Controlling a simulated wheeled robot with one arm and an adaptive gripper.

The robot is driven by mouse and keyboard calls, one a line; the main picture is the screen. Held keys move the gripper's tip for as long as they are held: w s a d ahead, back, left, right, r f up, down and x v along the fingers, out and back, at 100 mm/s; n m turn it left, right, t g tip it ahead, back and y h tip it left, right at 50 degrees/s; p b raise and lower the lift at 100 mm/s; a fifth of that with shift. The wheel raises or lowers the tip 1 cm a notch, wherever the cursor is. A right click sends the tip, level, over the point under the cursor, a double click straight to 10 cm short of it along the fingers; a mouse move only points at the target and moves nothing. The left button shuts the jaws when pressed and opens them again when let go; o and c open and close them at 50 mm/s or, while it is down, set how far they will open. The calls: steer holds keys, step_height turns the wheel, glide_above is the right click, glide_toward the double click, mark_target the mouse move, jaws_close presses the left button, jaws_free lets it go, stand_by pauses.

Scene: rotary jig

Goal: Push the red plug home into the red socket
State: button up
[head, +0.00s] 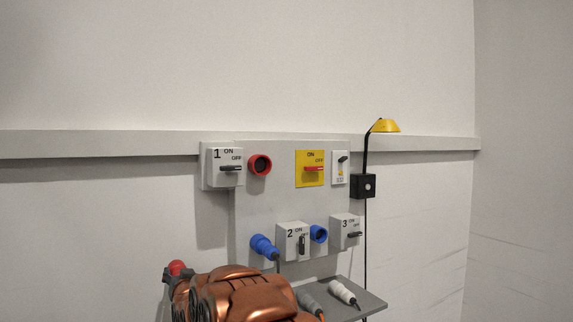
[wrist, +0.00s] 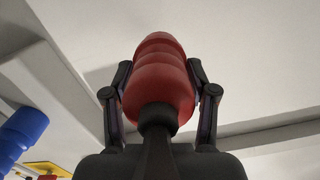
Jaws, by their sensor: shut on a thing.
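The red plug (wrist: 160,80) is in my gripper (wrist: 160,95), with a finger on each side of it in the wrist view. In the head view the red plug (head: 176,267) shows as a small red end above my gripper (head: 172,278), at the lower left. The red socket (head: 260,165) is a round red ring on the upper left of the grey panel, right of switch box 1 (head: 222,168). The plug is apart from the socket, lower and to its left in the head view. My copper-coloured arm hides the lower part of the panel.
A blue plug (head: 264,246) and a blue socket (head: 318,234) flank switch box 2 (head: 291,243). A yellow switch (head: 309,169) and a yellow lamp (head: 385,126) are at right. A grey shelf (head: 368,303) holds grey and white plugs. The wall left of the panel is clear.

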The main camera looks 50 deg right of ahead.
steer(key=s+d+r+m+g+h+p, duration=0.1)
steer(key=s+d+r+m+p, duration=0.2)
steer(key=d+r, duration=0.35)
steer(key=s+d+r+m+h, duration=0.1)
steer(key=s+d+r+m, duration=0.2)
steer(key=s+d+r, duration=0.35)
steer(key=s+d+r+m+y+p, duration=0.1)
steer(key=s+d+r+p, duration=0.1)
steer(key=s+r, duration=0.3)
steer(key=s+d+r+m+t+y+p, duration=0.1)
steer(key=s+d+r, duration=0.4)
steer(key=r, duration=0.7)
steer(key=shift+s+d+y+p, duration=0.25)
steer(key=shift+s+y+p, duration=0.35)
steer(key=shift+s+p, duration=0.2)
steer(key=shift+s, duration=0.1)
steer(key=shift+r+x, duration=0.2)
steer(key=shift+x, duration=2.7)
